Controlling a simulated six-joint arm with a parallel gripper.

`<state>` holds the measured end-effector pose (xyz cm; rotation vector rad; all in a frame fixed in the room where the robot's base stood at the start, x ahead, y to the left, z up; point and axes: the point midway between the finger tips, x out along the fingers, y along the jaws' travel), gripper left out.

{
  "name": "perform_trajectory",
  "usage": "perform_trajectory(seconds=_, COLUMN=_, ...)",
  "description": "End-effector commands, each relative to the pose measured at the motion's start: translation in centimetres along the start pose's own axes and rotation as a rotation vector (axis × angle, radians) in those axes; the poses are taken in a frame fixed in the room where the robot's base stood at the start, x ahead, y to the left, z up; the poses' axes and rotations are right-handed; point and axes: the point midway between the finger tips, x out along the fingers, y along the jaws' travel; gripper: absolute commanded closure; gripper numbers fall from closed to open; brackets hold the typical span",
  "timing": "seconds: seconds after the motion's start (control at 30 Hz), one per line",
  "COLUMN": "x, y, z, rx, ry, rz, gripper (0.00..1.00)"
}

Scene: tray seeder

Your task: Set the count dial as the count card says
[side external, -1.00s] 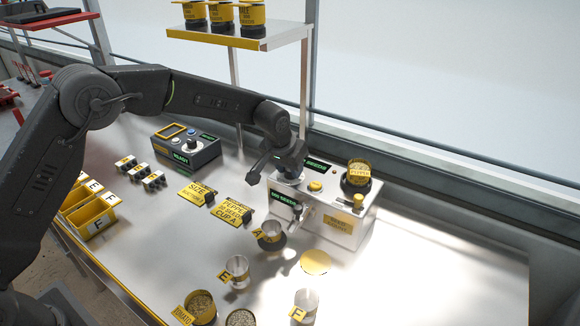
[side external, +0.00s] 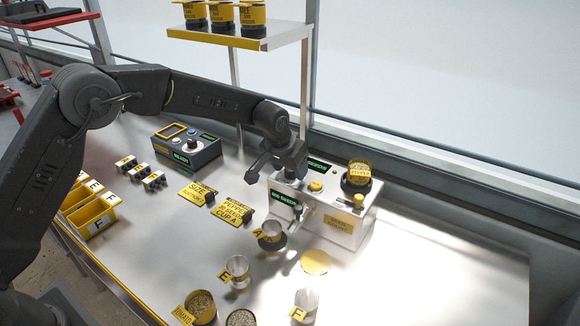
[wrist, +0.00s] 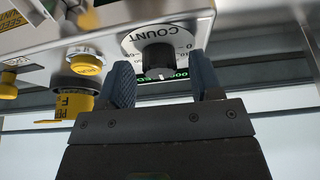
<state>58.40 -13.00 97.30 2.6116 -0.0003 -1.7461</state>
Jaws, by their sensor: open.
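A green-lit display (side external: 284,199) is on the counter's front, with a yellow button (side external: 315,186) and a seed hopper (side external: 357,175) on top. Cup A (side external: 271,235) stands before it. The size card (side external: 198,193) and the grey ready box (side external: 188,150) are to the left.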

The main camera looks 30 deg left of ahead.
Motion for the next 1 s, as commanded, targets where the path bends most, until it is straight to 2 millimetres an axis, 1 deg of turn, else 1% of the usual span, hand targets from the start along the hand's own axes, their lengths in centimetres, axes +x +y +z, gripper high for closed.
perform_trajectory(seconds=0.17, x=-0.3, y=0.0, z=0.0, rx=0.0, ry=0.001, rz=0.0, gripper=0.41)
perform_trajectory(seconds=0.27, x=-1.3, y=0.0, z=-0.1, rx=0.0, ry=0.003, rz=0.0, gripper=0.41)
perform_trajectory(seconds=0.37, x=-3.0, y=0.0, z=-0.1, rx=0.0, ry=0.005, rz=0.001, gripper=0.41)
perform_trajectory(seconds=0.6, x=-8.5, y=0.0, z=-0.1, rx=0.0, ry=0.005, rz=0.001, gripper=0.41)
perform_trajectory(seconds=0.7, x=-10.4, y=0.0, z=-0.1, rx=0.0, ry=0.004, rz=0.001, gripper=0.41)
perform_trajectory(seconds=0.83, x=-12.4, y=0.0, z=-0.1, rx=0.0, ry=0.003, rz=0.0, gripper=0.41)
perform_trajectory(seconds=1.0, x=-13.6, y=0.0, z=0.0, rx=0.0, ry=0.001, rz=0.0, gripper=0.41)
